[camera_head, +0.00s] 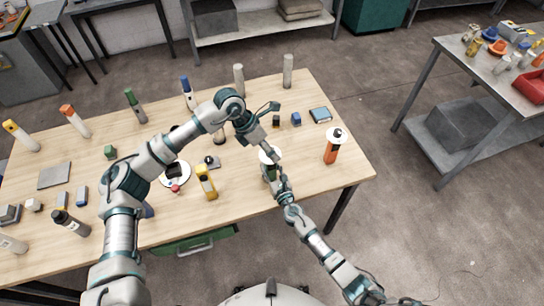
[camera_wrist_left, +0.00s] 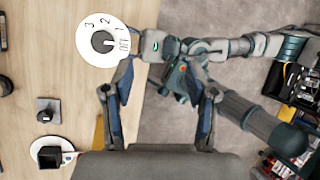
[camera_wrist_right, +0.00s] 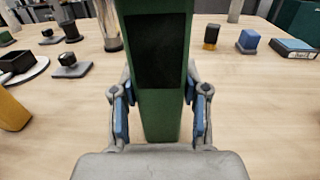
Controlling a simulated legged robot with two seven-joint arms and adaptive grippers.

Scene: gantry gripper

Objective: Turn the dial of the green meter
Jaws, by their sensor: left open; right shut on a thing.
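The green meter (camera_wrist_right: 160,75) stands upright on the table in the right wrist view, with a dark screen on its face. My right gripper (camera_head: 275,180) is shut on its body; one blue-padded finger lies on each side in the right wrist view (camera_wrist_right: 160,118). Its white dial disc (camera_head: 268,153) shows on top in the head view. In the left wrist view the dial (camera_wrist_left: 90,50) bears the numbers 1, 2, 3 and a dark round knob (camera_wrist_left: 103,41). My left gripper (camera_head: 263,138) is open and empty above the dial, which lies off to one side of its fingers (camera_wrist_left: 160,92).
A yellow meter (camera_head: 206,183) stands left of the green one and an orange meter (camera_head: 331,150) stands to the right. A white round plate (camera_head: 174,174), a blue block (camera_head: 296,119) and several upright tools lie around. The table's front edge is close.

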